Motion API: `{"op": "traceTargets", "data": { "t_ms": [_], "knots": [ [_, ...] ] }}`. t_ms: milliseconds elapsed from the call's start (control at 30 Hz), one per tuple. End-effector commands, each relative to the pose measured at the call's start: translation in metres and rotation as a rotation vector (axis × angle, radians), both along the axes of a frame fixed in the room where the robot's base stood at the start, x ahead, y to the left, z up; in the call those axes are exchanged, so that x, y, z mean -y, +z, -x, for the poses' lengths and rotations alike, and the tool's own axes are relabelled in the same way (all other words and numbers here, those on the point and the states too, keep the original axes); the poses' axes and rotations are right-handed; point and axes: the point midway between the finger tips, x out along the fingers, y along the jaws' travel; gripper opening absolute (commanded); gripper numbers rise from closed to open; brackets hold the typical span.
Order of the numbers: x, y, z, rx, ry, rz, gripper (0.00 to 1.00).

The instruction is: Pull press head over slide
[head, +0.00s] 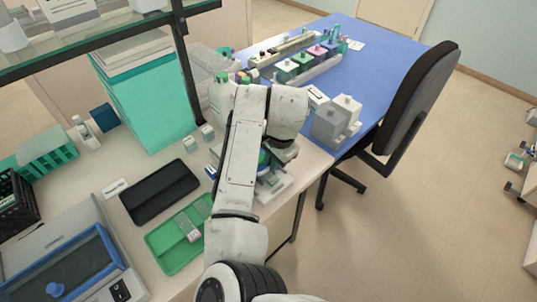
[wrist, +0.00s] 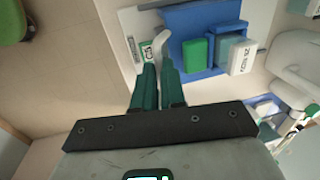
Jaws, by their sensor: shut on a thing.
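My gripper (wrist: 158,76) shows in the wrist view with its two dark green fingers close together. It is shut on a pale, curved handle-like piece (wrist: 163,42) that stands out between the fingertips. I take this piece to be part of the press head, but the frames do not make that certain. Beyond it are a blue body (wrist: 205,20) with a green block (wrist: 196,53) and a white labelled box (wrist: 242,60). In the head view my arm hides most of the device, and only its pale base (head: 274,188) shows clearly. I cannot make out the slide under the press.
A green tray (head: 165,255) with a small box (head: 190,231) and a black tray (head: 160,192) lie left of my arm. Grey blocks (head: 337,122) stand at the right. A blue table (head: 385,62) with several coloured jars and a dark chair (head: 415,100) are beyond.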

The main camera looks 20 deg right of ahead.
Motion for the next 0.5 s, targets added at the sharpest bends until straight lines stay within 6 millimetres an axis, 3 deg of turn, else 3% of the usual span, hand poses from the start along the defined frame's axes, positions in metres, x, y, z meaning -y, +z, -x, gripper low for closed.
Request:
{"op": "traceTargets", "data": {
  "t_ms": [233, 267, 500],
  "knots": [
    [0.0022, -0.0016, 0.0045, -0.016, -0.003, 0.003, 0.00],
    [0.0022, -0.0017, 0.0047, -0.017, -0.003, 0.003, 0.13],
    [0.0020, -0.0014, 0.0036, -0.013, -0.003, 0.003, 0.36]
  ]
}}
